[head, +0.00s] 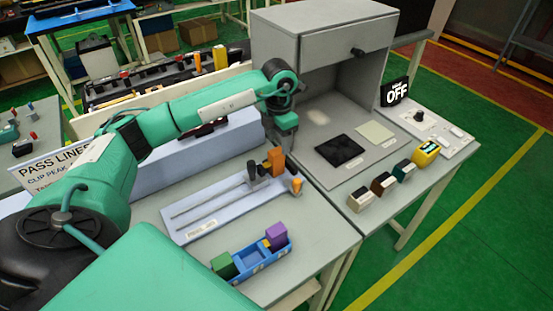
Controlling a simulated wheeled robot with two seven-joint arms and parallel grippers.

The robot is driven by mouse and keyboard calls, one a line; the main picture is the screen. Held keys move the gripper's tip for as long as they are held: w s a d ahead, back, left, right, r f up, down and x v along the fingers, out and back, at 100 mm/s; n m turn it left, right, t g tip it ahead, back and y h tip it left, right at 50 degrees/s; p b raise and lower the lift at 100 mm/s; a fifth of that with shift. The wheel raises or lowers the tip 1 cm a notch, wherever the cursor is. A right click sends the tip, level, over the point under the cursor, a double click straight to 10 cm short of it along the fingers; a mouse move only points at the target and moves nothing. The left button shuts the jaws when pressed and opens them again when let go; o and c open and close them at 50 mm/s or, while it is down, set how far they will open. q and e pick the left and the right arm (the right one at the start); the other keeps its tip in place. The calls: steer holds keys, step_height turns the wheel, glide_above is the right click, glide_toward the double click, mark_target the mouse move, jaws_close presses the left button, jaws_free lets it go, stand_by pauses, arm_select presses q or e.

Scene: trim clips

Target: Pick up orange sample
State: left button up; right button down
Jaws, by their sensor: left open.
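My left arm reaches across from the left, and its gripper (284,146) points down over the back right of the left table, close to the boxed booth. The gripper is open; its fingertips are small and partly hard to make out. An orange block (276,158) stands on the pale fixture board just in front of and below the gripper in the picture; I cannot tell whether they touch. A smaller orange piece (297,185) is at the board's right end. A blue tray (252,268) in front holds a green block (224,265), a purple block (276,234) and a small orange-yellow piece (267,243). My right gripper is not in view.
The pale fixture board (215,222) carries long thin rods. The grey booth (285,55) stands behind, with a black mat (341,151) and a pale mat (375,132) in front. Several small coloured blocks (383,183) line the right table's edge.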

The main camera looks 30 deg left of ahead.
mark_target(276, 151)
arm_select(q)
steer(key=shift+f, duration=0.5)
steer(key=f, duration=0.1)
steer(key=f+p, duration=0.2)
steer(key=f, duration=0.1)
steer(key=shift+s+a, duration=0.2)
steer(key=shift+a, duration=0.05)
steer(key=shift+f+p, duration=0.3)
steer(key=shift+f, duration=0.15)
steer(key=shift+c, duration=0.2)
steer(key=c, duration=1)
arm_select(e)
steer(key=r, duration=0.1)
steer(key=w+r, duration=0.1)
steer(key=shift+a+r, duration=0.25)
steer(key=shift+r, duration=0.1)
